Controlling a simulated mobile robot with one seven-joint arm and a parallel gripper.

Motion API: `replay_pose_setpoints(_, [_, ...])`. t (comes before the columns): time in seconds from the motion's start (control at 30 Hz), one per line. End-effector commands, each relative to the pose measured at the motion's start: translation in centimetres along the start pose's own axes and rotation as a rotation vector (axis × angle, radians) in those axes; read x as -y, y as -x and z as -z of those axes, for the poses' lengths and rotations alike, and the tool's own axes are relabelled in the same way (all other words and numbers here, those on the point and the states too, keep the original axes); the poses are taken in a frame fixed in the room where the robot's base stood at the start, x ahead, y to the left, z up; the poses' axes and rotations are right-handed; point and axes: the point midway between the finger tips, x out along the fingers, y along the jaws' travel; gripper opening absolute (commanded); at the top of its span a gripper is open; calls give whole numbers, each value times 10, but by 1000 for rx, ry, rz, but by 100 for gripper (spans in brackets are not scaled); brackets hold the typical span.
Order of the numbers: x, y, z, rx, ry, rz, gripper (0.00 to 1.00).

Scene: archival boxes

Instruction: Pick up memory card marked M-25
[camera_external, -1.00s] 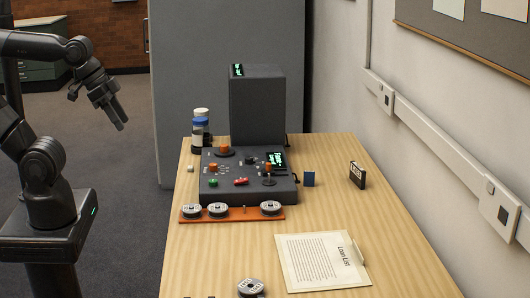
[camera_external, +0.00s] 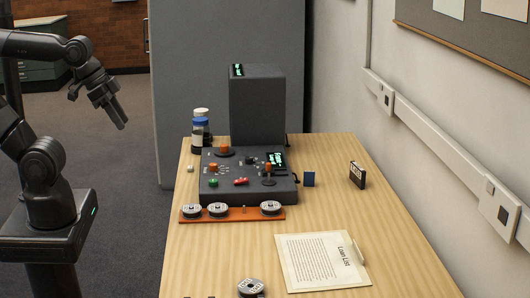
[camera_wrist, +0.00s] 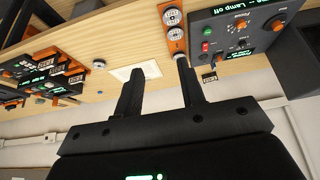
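No marking M-25 is legible in any view, so I cannot tell which item is the memory card. A small dark blue upright card (camera_external: 308,179) stands on the table just right of the grey control console. A black cassette-like piece (camera_external: 357,175) with a pale label stands farther right, near the wall. My gripper (camera_external: 119,118) hangs in the air left of the table, well apart from both. In the wrist view my gripper (camera_wrist: 160,78) shows two separated fingers with nothing between them.
The control console (camera_external: 222,190) and tall dark box (camera_external: 257,105) fill the table's back. An orange rack (camera_external: 232,215) holds reels in front. A Loan List sheet (camera_external: 310,265) and a loose reel (camera_external: 250,287) lie nearer. More devices (camera_wrist: 40,75) show in the wrist view. The right side is mostly clear.

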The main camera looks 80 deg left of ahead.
Motion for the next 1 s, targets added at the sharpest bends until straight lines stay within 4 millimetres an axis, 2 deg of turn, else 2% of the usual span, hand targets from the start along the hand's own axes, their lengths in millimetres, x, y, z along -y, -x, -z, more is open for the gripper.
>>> replay_pose_setpoints(0.17, [0,0,2,0,-1,0,36])
replay_pose_setpoints(0.27, [1,0,12,5,-4,1,36])
replay_pose_setpoints(0.33, [3,-2,27,11,-10,2,36])
replay_pose_setpoints(0.47, [8,-8,66,24,-28,1,36])
replay_pose_setpoints(0.67, [20,-29,131,43,-59,-3,36])
replay_pose_setpoints(0.87, [38,-63,191,60,-87,-12,36])
replay_pose_setpoints(1.0, [54,-95,229,70,-105,-20,36])
